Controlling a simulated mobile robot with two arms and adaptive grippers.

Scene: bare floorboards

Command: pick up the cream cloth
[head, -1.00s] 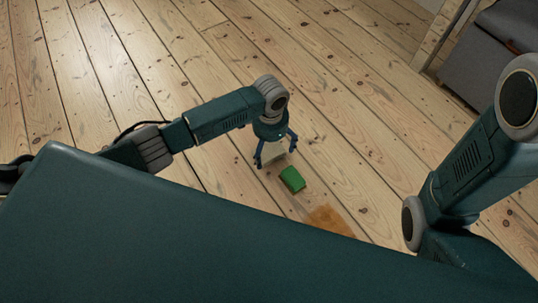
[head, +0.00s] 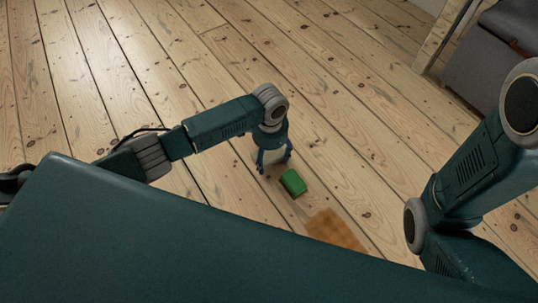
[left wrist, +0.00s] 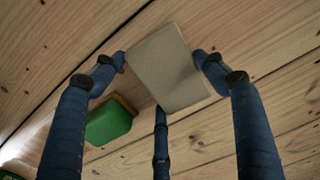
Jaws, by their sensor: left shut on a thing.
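The cream cloth (left wrist: 168,68) shows in the left wrist view as a flat, pale, four-sided piece between the blue fingers of my left gripper (left wrist: 162,75). In the head view my left gripper (head: 274,165) points down, with the cream cloth (head: 272,157) partly hidden between its fingers. The gripper is shut on the cloth. I cannot tell whether the cloth is clear of the floor. My right arm shows at the right of the head view, but its gripper is out of view.
A green block-like thing (head: 293,183) with a tan edge lies beside the gripper; it also shows in the left wrist view (left wrist: 108,125). An orange-brown patch (head: 335,230) lies on the floor nearer my body. A grey piece of furniture (head: 485,70) stands far right. The floorboards beyond are clear.

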